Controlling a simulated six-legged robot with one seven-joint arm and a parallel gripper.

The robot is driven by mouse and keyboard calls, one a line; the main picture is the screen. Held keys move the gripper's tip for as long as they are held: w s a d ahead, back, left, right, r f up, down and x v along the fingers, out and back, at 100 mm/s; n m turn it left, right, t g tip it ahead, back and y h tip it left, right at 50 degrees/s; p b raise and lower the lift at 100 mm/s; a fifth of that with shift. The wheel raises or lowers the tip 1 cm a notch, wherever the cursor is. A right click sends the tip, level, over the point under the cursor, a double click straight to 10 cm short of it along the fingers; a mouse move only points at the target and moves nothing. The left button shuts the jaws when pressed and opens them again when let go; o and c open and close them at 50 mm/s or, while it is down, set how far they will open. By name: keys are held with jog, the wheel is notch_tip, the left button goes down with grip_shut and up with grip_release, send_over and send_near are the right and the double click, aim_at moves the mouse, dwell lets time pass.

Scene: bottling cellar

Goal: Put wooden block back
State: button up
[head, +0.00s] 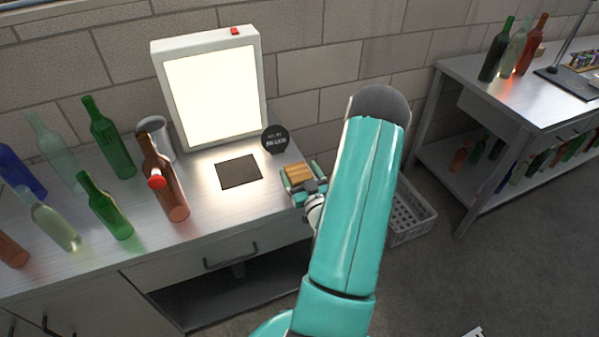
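The wooden block (298,174) is a small tan-brown block at the right end of the near metal bench (215,200). My gripper (300,176) is around it, with a teal finger on each side, and appears shut on it. The block is at the bench's right edge; I cannot tell whether it is lifted clear of the top. My arm's teal link hides the area to the right. A dark square mat (239,172) lies bare on the bench, left of the block.
A lit white panel (212,90) stands behind the mat, with a round black sign (275,139) beside it. A grey crate (411,212) is on the floor, and a second bench (500,95) stands right.

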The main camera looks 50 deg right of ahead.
jog(key=shift+r, duration=0.1)
jog(key=v, duration=1.2)
dwell(0.5)
